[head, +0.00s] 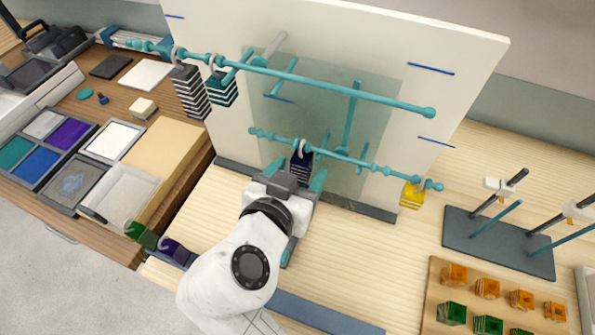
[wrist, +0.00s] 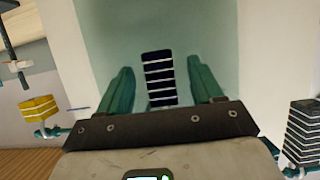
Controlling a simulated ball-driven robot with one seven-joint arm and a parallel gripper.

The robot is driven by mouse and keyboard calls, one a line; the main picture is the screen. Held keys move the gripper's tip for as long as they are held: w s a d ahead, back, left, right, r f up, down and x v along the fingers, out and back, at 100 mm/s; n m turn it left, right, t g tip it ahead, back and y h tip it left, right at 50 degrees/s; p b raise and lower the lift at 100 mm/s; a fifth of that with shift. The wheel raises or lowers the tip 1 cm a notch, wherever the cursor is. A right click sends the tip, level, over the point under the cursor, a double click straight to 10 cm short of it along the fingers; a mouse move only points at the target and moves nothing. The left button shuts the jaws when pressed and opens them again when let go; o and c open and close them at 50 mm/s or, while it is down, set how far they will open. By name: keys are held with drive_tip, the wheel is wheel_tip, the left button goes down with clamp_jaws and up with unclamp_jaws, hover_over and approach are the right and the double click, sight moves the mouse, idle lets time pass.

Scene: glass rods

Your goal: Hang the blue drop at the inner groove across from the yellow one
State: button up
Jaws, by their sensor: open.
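The dark blue striped drop (head: 301,167) is below a pale ring on the lower teal rod (head: 352,160), left of the rod's middle. The ring appears to sit on the rod. The drop also shows in the wrist view (wrist: 158,78). My gripper (head: 298,174) is open, with one teal finger on each side of the drop; in the wrist view (wrist: 162,85) gaps show on both sides. The yellow drop (head: 411,196) hangs near the right end of the same rod, and shows at left in the wrist view (wrist: 40,108). My gripper hides the drop's lower part in the head view.
A white panel (head: 430,45) with a greenish pane stands behind the rods. The upper teal rod (head: 345,90) carries two striped drops (head: 190,92) at left. Green (head: 140,235) and purple (head: 175,250) drops are at lower left. A wooden tray (head: 437,275) holds several orange and green pieces.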

drive_tip(key=b+v, duration=0.2)
drive_tip(key=v, duration=0.8)
drive_tip(key=shift+s+r, duration=0.2)
drive_tip(key=shift+s, duration=0.15)
drive_tip(key=shift+a, duration=0.15)
